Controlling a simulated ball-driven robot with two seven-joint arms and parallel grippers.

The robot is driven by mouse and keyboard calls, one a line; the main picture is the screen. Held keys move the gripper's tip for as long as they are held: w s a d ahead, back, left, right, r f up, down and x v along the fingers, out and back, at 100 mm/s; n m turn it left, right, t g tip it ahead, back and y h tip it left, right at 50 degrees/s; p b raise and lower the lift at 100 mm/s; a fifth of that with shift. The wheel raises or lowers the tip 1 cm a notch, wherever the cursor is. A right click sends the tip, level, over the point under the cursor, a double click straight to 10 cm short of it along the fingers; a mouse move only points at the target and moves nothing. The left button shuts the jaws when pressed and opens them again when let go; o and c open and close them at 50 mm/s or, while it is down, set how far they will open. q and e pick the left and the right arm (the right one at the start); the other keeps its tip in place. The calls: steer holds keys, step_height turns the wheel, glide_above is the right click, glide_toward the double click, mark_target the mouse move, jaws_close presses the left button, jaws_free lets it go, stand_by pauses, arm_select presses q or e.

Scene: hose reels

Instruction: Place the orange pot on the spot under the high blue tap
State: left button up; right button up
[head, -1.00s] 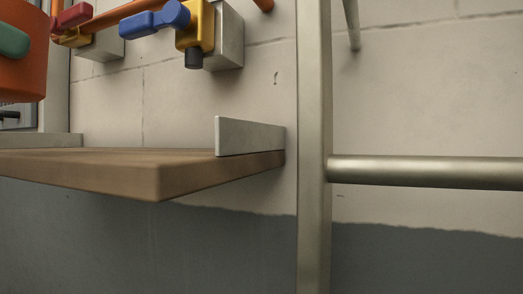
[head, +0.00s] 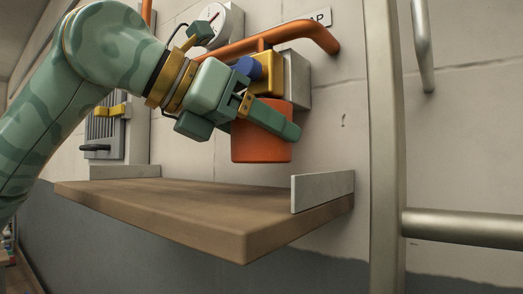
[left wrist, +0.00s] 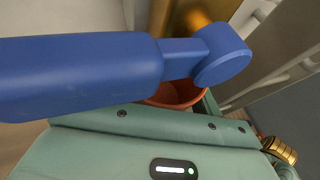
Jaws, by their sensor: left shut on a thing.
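The orange pot (head: 262,148) hangs above the wooden shelf (head: 180,205), with a clear gap below it. My left gripper (head: 272,118) is shut on the pot's upper part, one green finger across its front. The blue tap (head: 249,68), with its yellow body (head: 268,84), is on the wall just above and behind the pot. In the left wrist view the blue handle (left wrist: 80,74) crosses close in front of the camera, and the pot's rim and inside (left wrist: 178,92) show below it. The nozzle and any marked spot are hidden or not visible. My right gripper is out of view.
An upright metal post (head: 385,150) with a side rail (head: 460,226) stands right of the shelf. A low grey end plate (head: 322,190) edges the shelf's right end. An orange pipe (head: 310,32) and a gauge (head: 215,24) are above. The visible shelf top is bare.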

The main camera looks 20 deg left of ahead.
mark_target(263, 154)
arm_select(q)
steer(key=f, duration=0.3)
steer(key=shift+w+d, duration=0.2)
steer(key=shift+d, duration=0.05)
steer(key=shift+s+a+f, duration=0.1)
steer(key=shift+f, duration=0.15)
steer(key=shift+f, duration=0.15)
steer(key=o, duration=1)
steer(key=shift+o, duration=0.2)
steer(key=shift+r, duration=0.35)
steer(key=b+v, duration=0.1)
steer(key=v, duration=1)
steer(key=shift+s+a, duration=0.25)
steer(key=shift+s, duration=0.05)
